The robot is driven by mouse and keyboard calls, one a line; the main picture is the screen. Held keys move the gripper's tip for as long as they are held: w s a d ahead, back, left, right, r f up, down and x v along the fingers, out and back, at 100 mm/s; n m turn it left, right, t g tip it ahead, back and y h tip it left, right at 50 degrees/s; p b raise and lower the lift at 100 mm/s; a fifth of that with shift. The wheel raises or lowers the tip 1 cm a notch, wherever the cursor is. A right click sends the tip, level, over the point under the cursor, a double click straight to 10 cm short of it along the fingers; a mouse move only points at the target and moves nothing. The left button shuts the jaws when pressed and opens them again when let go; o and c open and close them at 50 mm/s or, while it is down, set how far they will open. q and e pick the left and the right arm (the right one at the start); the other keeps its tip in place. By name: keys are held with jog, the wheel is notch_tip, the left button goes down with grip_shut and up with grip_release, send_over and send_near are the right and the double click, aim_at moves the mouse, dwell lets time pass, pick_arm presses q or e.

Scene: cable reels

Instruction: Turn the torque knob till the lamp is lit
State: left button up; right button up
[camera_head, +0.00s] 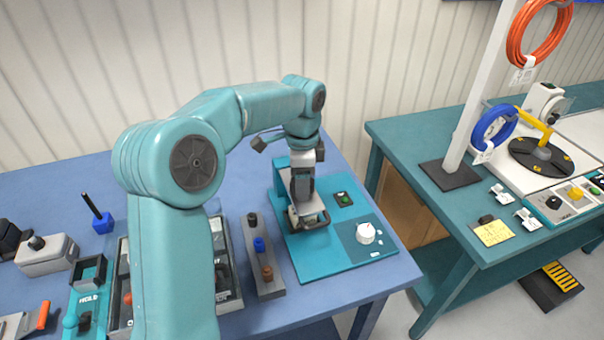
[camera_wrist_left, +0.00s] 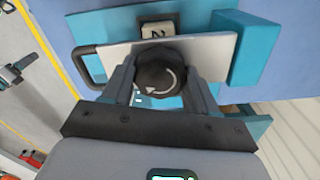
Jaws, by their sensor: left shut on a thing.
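My left gripper (camera_head: 304,208) reaches down onto the teal panel (camera_head: 330,258) on the blue bench. In the left wrist view its two fingers (camera_wrist_left: 160,84) are shut on a round black knob (camera_wrist_left: 162,70) with a white curved arrow, one finger on each side. The knob sits on a pale metal plate (camera_wrist_left: 218,50); in the head view my gripper hides the knob. My right gripper is not in view.
A white dial (camera_head: 366,232) stands on the panel's right side. A grey block with several pegs (camera_head: 263,270) lies left of the panel. A window with the figure 2 (camera_wrist_left: 157,31) is beside the plate. A second teal bench (camera_head: 420,140) stands right, across a gap.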

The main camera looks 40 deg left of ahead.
pick_arm(q)
jog(key=shift+r+m+p, duration=0.1)
jog(key=shift+m+p, duration=0.25)
jog(key=shift+m, duration=0.65)
jog(key=o, duration=1.1)
jog(key=shift+c, duration=0.2)
jog(key=shift+r, duration=0.2)
notch_tip(320, 180, up, 16)
jog(key=p, duration=0.2)
jog(key=shift+f, duration=0.1)
